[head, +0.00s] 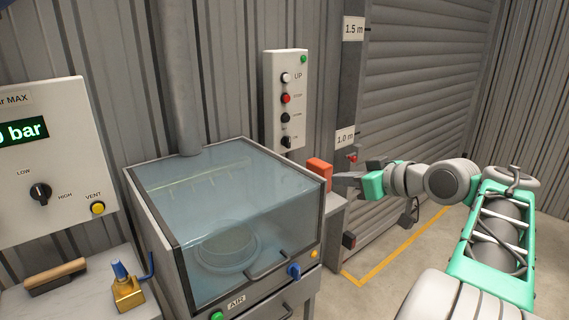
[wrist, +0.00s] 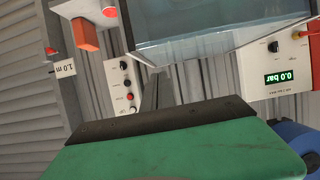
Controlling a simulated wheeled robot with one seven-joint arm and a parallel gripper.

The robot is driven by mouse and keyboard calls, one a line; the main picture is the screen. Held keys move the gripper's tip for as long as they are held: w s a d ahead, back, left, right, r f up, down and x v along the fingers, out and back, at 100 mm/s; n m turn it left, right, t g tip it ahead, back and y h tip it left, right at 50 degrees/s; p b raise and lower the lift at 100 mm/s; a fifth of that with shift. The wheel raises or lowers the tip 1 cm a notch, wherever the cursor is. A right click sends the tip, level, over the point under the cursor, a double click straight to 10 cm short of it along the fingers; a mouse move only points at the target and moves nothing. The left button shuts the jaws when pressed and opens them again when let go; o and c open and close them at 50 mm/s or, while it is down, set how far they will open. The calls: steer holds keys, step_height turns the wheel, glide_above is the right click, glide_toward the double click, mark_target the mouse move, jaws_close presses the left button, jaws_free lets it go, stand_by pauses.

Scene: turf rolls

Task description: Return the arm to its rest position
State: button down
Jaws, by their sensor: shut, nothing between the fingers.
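My arm reaches in from the right in the head view, with its green and grey links bent toward the glass-topped cabinet. My gripper (head: 347,181) is shut and empty, with its grey fingers pointing left near an orange block (head: 319,172).
The cabinet (head: 137,184) stands left of my gripper. A button panel (head: 285,100) hangs on the wall behind. Floor is clear before the shutter (head: 430,110).

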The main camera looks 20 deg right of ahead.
steer(key=s+d+f+m+g+h, duration=0.45)
steer(key=d+f+m, duration=0.35)
steer(key=f, duration=0.6)
steer(key=s+a+f+m+g, duration=0.4)
steer(key=s+f+g, duration=0.1)
steer(key=s+f, duration=0.7)
steer(key=a+r+n+p, duration=0.1)
steer(key=a+n, duration=0.3)
steer(key=a, duration=0.8)
steer(key=w+a+r+n+p, duration=0.1)
steer(key=a+r+n, duration=0.2)
steer(key=a, duration=0.9)
steer(key=shift+r+n, duration=0.15)
steer(key=shift+n, duration=0.55)
steer(key=shift+w+a, duration=0.1)
